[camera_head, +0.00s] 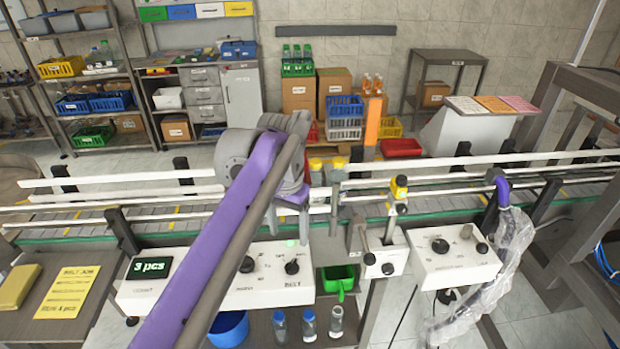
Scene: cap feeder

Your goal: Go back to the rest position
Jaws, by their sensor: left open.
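My left arm crosses the view from the bottom left, and my left gripper (319,218) hangs over the near side of the conveyor (160,217). Its two fingers are apart, and I see nothing held between them. Items with yellow tops (316,166) show just behind the gripper, partly hidden by it. My right gripper does not show.
Below the gripper is a white control panel (265,290) with black knobs. Control boxes (452,262) and a post with a yellow top (400,190) stand to the right. Clear plastic (505,245) hangs at the right. Several bottles (308,325) stand below. Guard rails line the conveyor.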

